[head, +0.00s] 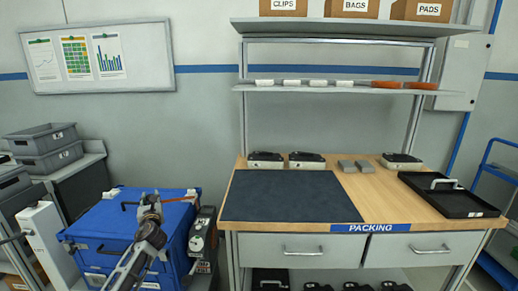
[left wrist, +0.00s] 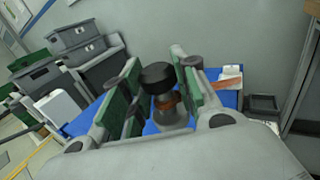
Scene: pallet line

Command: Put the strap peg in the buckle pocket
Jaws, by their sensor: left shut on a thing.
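My left gripper (head: 149,204) is over the top of the blue box load (head: 112,222) in the head view. In the left wrist view its green-padded fingers (left wrist: 158,88) are shut on a dark-capped round piece with a grey body and an orange-brown band, which looks like the strap peg (left wrist: 158,76). An orange strap end (left wrist: 229,83) lies beside a white corner piece (left wrist: 231,71) on the blue top, right of the fingers. I cannot make out the buckle pocket; the gripper may hide it. My right gripper is not in view.
A grey and black device (head: 203,238) stands against the right side of the load. The packing bench (head: 385,208) with a dark mat (head: 290,197) and black tray (head: 450,202) is to the right. Grey bins (head: 43,148) stand at the left.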

